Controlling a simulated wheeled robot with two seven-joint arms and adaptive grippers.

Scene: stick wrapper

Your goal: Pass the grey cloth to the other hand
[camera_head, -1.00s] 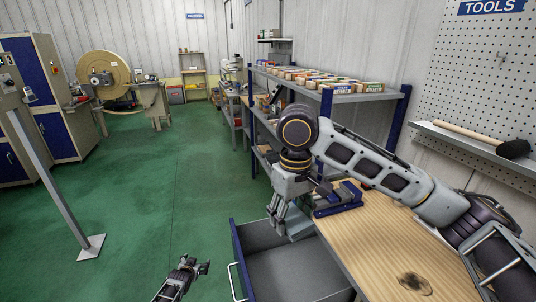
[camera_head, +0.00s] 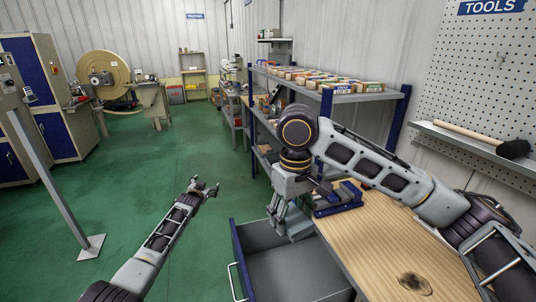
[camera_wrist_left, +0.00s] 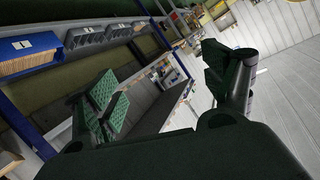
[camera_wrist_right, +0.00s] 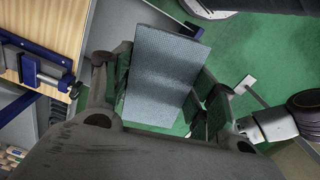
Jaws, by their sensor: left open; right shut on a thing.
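The grey cloth (camera_wrist_right: 162,72) is held between the fingers of my right gripper (camera_wrist_right: 160,95) in the right wrist view. It lies flat and extends beyond the fingertips. In the head view, my right gripper (camera_head: 276,212) points down above the open drawer's far end, with part of the cloth (camera_head: 298,226) showing beside it. My left gripper (camera_head: 206,187) is open and empty to the left of it, over the green floor, with a clear gap between them. The left wrist view shows its parted fingers (camera_wrist_left: 165,85) with nothing between them.
A wooden workbench (camera_head: 380,245) with a blue vise (camera_head: 338,198) stands right of the grippers. An open grey drawer (camera_head: 290,275) juts out below my right gripper. Shelves (camera_head: 340,100) with boxes stand behind.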

